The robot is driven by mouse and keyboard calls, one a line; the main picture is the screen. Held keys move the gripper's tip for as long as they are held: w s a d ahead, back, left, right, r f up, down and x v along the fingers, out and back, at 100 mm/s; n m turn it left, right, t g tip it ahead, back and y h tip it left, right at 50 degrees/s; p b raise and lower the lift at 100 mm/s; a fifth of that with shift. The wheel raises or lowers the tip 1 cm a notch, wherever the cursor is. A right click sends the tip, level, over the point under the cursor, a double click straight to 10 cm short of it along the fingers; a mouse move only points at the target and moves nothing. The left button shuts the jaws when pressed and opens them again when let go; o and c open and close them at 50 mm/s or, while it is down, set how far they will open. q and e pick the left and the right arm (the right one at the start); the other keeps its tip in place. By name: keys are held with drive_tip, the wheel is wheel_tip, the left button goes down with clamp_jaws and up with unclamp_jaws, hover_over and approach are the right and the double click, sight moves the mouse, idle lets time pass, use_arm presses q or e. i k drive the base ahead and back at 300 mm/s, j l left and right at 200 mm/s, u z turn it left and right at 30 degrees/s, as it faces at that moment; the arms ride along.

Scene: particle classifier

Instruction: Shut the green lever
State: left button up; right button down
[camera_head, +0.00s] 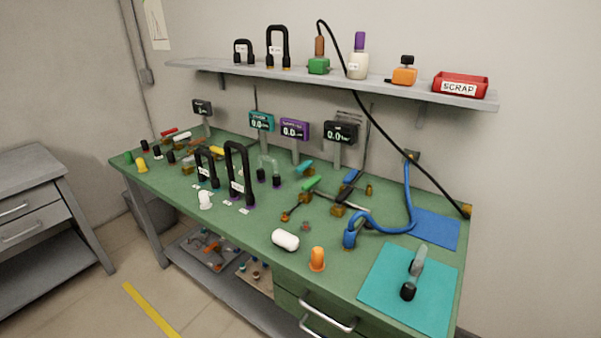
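The green lever (310,185) is a small green handle near the middle of the bench, in front of the gauges. It appears to sit on a small brass-coloured valve and line, with its handle slanting up to the right. Its exact angle to the line is too small to tell. Neither of my grippers is in view, and nothing touches the lever.
A teal lever (304,165), a blue lever (351,176) and a black lever (346,195) stand close by. A tall black loop (240,172) rises to the left. A blue hose (408,195) curves at right. A shelf (330,82) overhangs the back.

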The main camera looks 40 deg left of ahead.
sight(314, 182)
drive_tip(key=u, duration=1.15)
